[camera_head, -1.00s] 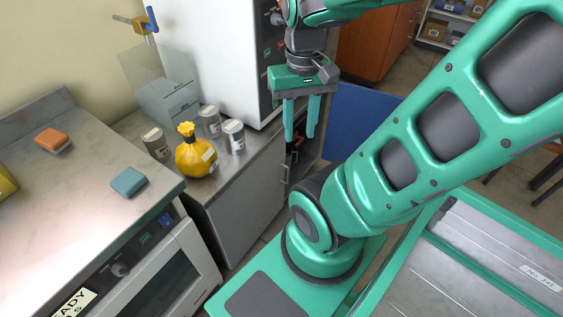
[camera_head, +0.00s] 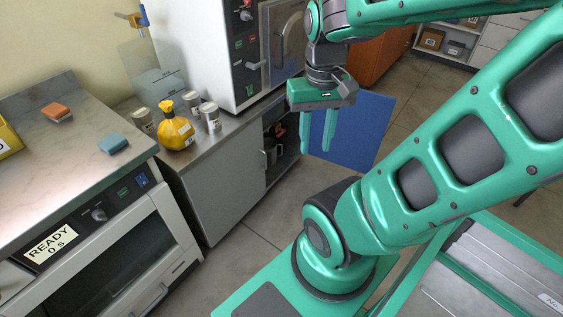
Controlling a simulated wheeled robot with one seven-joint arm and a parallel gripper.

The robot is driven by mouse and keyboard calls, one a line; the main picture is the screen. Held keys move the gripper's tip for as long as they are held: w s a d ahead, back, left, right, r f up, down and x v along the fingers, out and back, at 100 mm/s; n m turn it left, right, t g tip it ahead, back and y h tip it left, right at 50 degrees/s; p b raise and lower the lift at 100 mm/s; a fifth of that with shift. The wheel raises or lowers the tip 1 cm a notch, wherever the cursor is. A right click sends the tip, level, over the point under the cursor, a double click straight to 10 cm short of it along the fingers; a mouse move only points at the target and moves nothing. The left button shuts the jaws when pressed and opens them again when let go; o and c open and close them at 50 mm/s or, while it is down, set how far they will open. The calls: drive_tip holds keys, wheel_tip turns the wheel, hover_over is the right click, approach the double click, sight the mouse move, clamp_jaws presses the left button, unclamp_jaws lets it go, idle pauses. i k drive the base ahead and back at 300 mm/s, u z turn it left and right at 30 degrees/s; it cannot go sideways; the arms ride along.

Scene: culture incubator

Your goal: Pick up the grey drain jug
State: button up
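A small grey vessel (camera_head: 271,152), apparently the drain jug, stands inside the open cupboard below the white incubator. It is small and shadowed, and its handle cannot be made out clearly. My gripper (camera_head: 317,150) hangs with its fingers pointing down, to the right of the cupboard opening in the picture and in front of the blue panel. Its two green fingers are apart with nothing between them. It is not touching the jug.
The blue panel (camera_head: 358,130), apparently the cupboard's open door, stands right of the opening. The white incubator (camera_head: 215,45) sits on the counter above. A yellow tied bag (camera_head: 175,132) and grey tins (camera_head: 210,118) stand beside it. Grey floor (camera_head: 245,220) is clear before the cupboard.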

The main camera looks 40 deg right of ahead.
sight(270, 144)
drive_tip(key=k, duration=0.9)
drive_tip(key=z, duration=1.3)
drive_tip(key=i, duration=2.5)
